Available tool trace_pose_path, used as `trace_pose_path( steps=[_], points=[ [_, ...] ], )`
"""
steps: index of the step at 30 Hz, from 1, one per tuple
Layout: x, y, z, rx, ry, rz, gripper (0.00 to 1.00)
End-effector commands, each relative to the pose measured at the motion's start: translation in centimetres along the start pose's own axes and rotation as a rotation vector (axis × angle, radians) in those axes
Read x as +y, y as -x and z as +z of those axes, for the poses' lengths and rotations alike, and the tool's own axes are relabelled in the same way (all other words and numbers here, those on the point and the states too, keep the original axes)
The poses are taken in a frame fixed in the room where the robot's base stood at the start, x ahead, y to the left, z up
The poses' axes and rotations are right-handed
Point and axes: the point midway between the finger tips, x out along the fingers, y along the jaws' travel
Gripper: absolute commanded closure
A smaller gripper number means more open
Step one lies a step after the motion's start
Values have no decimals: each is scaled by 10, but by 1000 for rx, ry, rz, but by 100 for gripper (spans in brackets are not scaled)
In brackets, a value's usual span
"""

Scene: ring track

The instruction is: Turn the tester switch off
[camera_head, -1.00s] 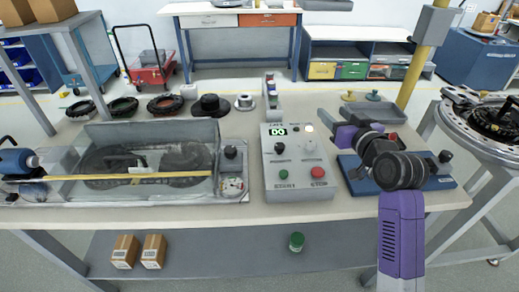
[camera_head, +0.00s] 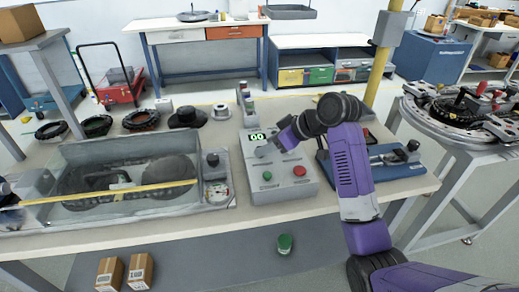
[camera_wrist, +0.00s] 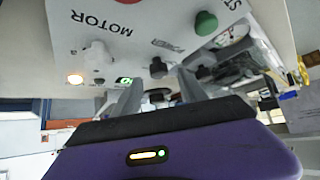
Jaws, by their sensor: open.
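The tester is a light grey control box (camera_head: 284,187) on the bench, with a lit green display (camera_head: 257,137), a green button (camera_head: 267,176) and a red button (camera_head: 299,170). In the wrist view its panel is upside down, with a black knob (camera_wrist: 158,67), a pale knob (camera_wrist: 97,56) by the word MOTOR, and a lit orange lamp (camera_wrist: 75,79). My gripper (camera_head: 266,149) is over the knob area and hides the knobs in the head view. In the wrist view, the open fingers of my gripper (camera_wrist: 157,92) point toward the black knob; contact is unclear.
A clear-walled tank (camera_head: 120,180) with a yellow strip stands left of the box. A blue fixture (camera_head: 385,165) stands to the right, under my arm. Several black rings lie along the bench's back edge. A yellow post (camera_head: 380,75) rises behind the bench.

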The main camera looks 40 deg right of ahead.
Motion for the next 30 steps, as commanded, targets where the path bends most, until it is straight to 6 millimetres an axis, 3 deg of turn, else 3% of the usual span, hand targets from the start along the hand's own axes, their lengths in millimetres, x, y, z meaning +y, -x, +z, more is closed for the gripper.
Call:
trace_pose_path(
  steps=[3, 9, 19, 27, 30],
  points=[
    [-1, -19, 0, -2, 0, -1, 49],
    [0, -37, 0, 1, -1, 1, 49],
    [0, -41, 0, 1, 0, 2, 49],
    [0, -40, 0, 1, -1, 2, 100],
    [0, -40, 0, 1, -1, 2, 100]
  ],
)
